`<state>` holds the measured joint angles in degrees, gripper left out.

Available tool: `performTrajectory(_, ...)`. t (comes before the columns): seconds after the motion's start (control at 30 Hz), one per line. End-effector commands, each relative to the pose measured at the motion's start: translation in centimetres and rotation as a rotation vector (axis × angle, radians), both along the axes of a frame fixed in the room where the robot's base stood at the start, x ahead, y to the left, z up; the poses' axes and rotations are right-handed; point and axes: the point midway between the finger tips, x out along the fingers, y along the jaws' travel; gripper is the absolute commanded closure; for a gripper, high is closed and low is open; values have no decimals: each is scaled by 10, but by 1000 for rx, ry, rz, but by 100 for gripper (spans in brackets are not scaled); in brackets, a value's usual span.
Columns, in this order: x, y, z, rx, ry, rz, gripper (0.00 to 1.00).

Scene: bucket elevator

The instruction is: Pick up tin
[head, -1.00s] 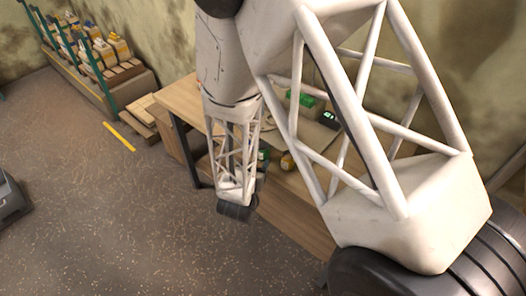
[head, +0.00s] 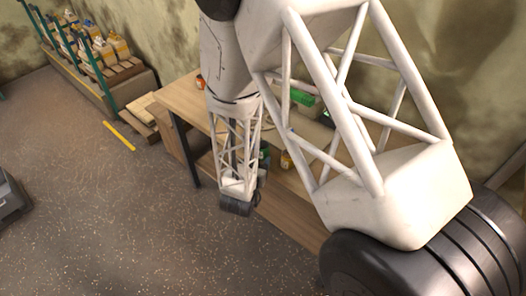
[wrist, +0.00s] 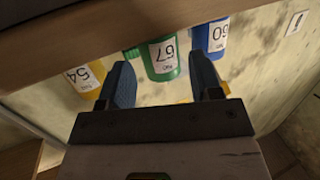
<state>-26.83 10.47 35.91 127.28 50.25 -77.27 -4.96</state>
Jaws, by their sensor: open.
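In the wrist view, a green tin (wrist: 166,57) with a white label reading 67 shows between the fingers of my gripper (wrist: 160,62). A blue tin (wrist: 211,38) labelled 60 is to its right, partly behind the right finger. A yellow tin (wrist: 84,77) with an upside-down label is to its left. My gripper is open, with nothing held between its blue fingers. The tins appear beyond the fingertips. In the head view, a green container (head: 264,153) and a yellow one (head: 286,160) show below the tabletop, partly hidden by my arm.
The wooden workbench (head: 182,98) stands against the wall, its board (wrist: 60,38) crossing the top of the wrist view close to the tins. A rack with bottles (head: 108,50) stands at the back left. The floor (head: 90,210) in front is clear.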

Motion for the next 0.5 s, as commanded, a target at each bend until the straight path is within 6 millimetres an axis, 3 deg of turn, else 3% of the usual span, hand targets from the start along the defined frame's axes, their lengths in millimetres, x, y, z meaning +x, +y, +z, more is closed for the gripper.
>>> performTrajectory(0.5, 6, -3, -1, 0, 0, -1, 41)
